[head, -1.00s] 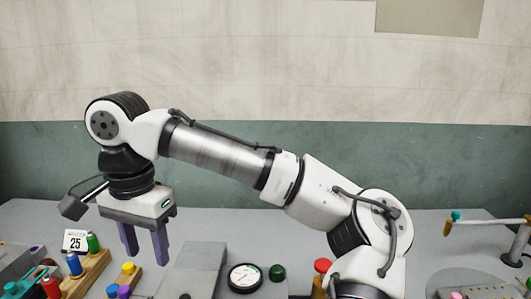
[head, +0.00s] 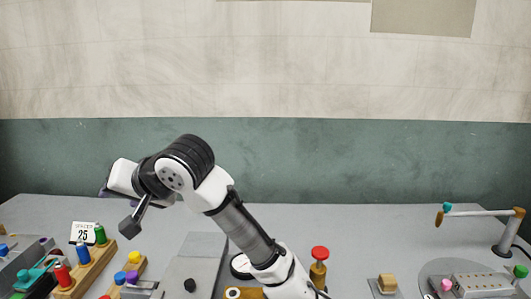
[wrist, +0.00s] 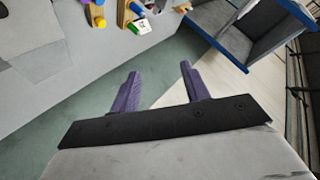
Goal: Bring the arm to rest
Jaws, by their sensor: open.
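My gripper shows in the wrist view, with its two purple fingers (wrist: 159,84) apart and nothing between them. It points out past the table edge, over the green wall and pale floor. In the head view my arm is folded up above the left half of the grey table (head: 330,225). The arm is clear of the objects on the table.
Wooden blocks with colored bottles (head: 82,254) and a "25" card (head: 84,234) stand at the left. A lamp-like arm (head: 485,212) is at the right.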

